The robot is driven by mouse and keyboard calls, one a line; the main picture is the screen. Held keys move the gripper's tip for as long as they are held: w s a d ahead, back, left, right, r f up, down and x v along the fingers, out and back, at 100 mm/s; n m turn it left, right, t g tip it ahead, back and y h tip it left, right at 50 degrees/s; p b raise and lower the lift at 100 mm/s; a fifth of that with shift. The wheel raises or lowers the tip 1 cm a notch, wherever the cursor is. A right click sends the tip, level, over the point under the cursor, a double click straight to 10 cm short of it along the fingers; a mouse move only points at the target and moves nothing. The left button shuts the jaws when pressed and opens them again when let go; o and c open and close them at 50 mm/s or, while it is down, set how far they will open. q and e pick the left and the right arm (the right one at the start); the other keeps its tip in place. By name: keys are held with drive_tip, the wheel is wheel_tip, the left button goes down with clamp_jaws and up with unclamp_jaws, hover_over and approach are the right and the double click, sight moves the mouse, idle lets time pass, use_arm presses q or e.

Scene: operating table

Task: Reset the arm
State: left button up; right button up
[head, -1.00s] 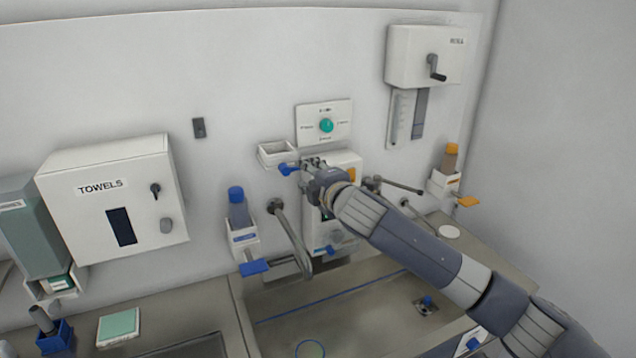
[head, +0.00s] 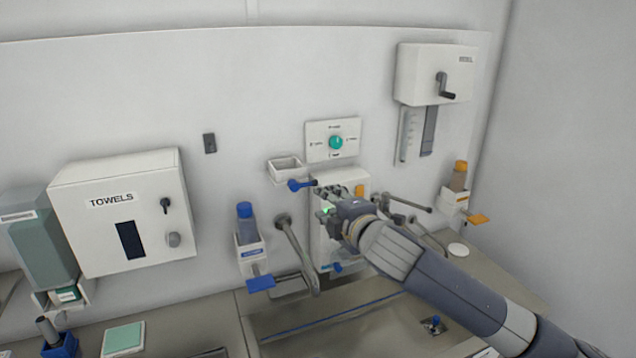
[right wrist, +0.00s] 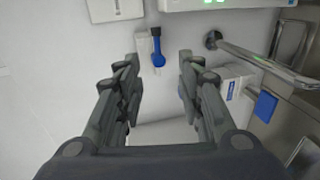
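My right gripper (head: 328,192) is in front of the white wall unit (head: 361,181), just right of a blue-ended lever (head: 300,184). In the right wrist view my right gripper (right wrist: 158,75) has its two fingers spread apart with nothing between them. The blue-ended lever (right wrist: 158,52) with a dark stem shows beyond the gap between the fingertips; no contact is visible. My right arm comes in from the lower right and hides part of the unit. Green lit digits (right wrist: 213,2) show on the unit. My left gripper is not in view.
A small white tray (head: 285,163) and a panel with a green knob (head: 336,142) are above the gripper. A blue-capped bottle holder (head: 250,252) and metal spouts (head: 297,250) stand close by, over the sink basin (head: 300,330). A towel box (head: 121,212) is at left.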

drive_tip(key=s+d+f+m+g+h, duration=0.2)
drive_tip(key=s+f+m+g, duration=0.3)
drive_tip(key=s+f+m, duration=0.95)
drive_tip(key=s+d+f+m+g+h, duration=0.15)
drive_tip(key=s+d+f, duration=0.35)
drive_tip(key=s, duration=0.5)
drive_tip(key=s+d+f+m+g, duration=0.2)
drive_tip(key=s+d+f+g, duration=0.1)
drive_tip(key=s+f, duration=0.5)
drive_tip(key=s+d+f+m+g+h, duration=0.15)
drive_tip(key=s+d+f, duration=0.35)
drive_tip(key=s, duration=0.6)
wheel_tip(320, 180, down, 34)
drive_tip(key=s+a+g+b, duration=0.1)
drive_tip(key=g+b, duration=0.1)
drive_tip(key=b, duration=0.5)
drive_tip(key=s+d+f+b, duration=0.2)
drive_tip(key=s+f+b, duration=0.3)
drive_tip(key=s+f, duration=1.1)
wheel_tip(320, 180, down, 5)
drive_tip(key=shift+s+d+r+g, duration=0.1)
drive_tip(key=shift+s+d+g, duration=0.2)
drive_tip(key=shift+s+g, duration=0.1)
